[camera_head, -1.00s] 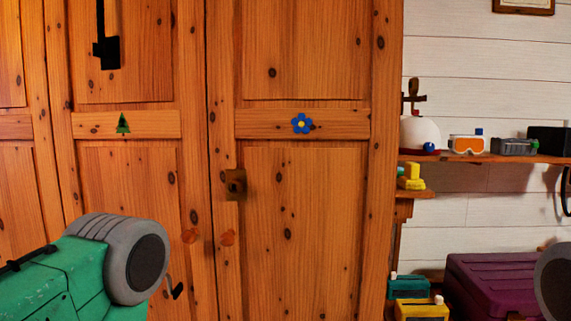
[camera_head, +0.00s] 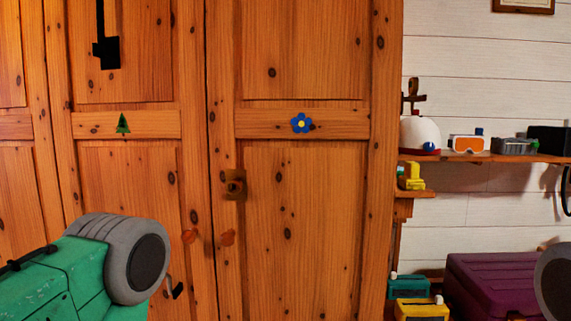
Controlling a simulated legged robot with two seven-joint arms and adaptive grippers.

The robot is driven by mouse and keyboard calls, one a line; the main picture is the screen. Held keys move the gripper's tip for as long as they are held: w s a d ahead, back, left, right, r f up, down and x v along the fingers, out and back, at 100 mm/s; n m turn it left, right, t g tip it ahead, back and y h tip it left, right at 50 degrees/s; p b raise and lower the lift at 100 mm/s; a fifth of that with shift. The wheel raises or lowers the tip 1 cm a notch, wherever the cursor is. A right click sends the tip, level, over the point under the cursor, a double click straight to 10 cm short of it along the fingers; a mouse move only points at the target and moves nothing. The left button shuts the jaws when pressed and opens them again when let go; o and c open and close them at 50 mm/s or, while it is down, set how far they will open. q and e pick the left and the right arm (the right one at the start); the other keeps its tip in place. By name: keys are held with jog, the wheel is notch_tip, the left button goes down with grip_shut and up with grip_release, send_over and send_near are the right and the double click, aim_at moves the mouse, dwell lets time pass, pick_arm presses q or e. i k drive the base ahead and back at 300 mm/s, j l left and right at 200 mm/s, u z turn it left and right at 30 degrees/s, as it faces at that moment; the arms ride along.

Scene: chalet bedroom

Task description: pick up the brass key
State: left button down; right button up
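I cannot make out a brass key in the head view. A brown lock plate (camera_head: 234,185) with a dark round centre sits on the wooden wardrobe door (camera_head: 302,220); I cannot tell whether a key is in it. A green arm link of mine with a grey round joint shows at lower left, and part of a grey joint of mine shows at the right edge. Neither gripper's fingers show.
A blue flower (camera_head: 301,123) and a green tree (camera_head: 122,123) mark the wardrobe doors. To the right, a wall shelf (camera_head: 470,157) bears a white helmet (camera_head: 420,134) and orange goggles (camera_head: 469,144). A purple chest (camera_head: 490,285) stands below, beside teal (camera_head: 408,286) and yellow (camera_head: 421,309) boxes.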

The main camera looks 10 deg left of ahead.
aim_at(413, 83)
jog(key=i+l, duration=0.1)
jog(key=l, duration=0.3)
jog(key=i+l+u, duration=0.1)
jog(key=l, duration=0.25)
jog(key=i+l, duration=0.1)
jog(key=l, duration=0.3)
jog(key=i+l, duration=0.1)
jog(key=l, duration=0.3)
jog(key=u, duration=0.05)
